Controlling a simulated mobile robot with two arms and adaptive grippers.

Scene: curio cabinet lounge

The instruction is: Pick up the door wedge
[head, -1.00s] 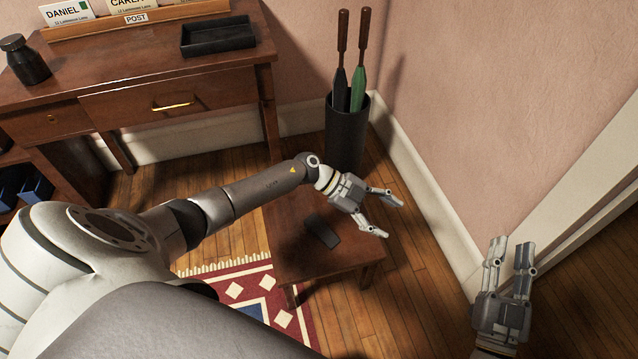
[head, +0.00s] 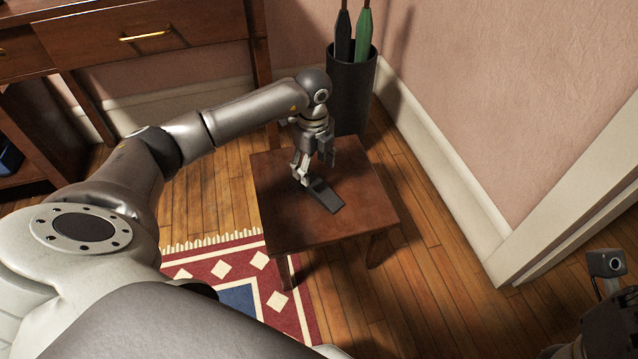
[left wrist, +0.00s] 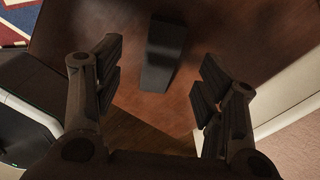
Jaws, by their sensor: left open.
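The door wedge (head: 325,196) is a dark grey, narrow block lying on the small brown wooden table (head: 365,212). My left gripper (head: 315,171) points down over the table, right at the far end of the wedge, whose far part it hides in the head view. In the left wrist view the wedge (left wrist: 163,52) lies between and beyond the two spread fingers, with space on both sides. My left gripper (left wrist: 158,72) is open and holds nothing. Part of my right arm shows dark at the lower right of the head view; its fingers cannot be made out.
A black cylindrical stand (head: 352,90) with two long-handled items stands behind the table, near the pink wall (head: 500,80). A desk (head: 150,45) is at the upper left. A patterned rug (head: 240,275) lies beside the table. Wooden floor (head: 415,270) is clear to the right.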

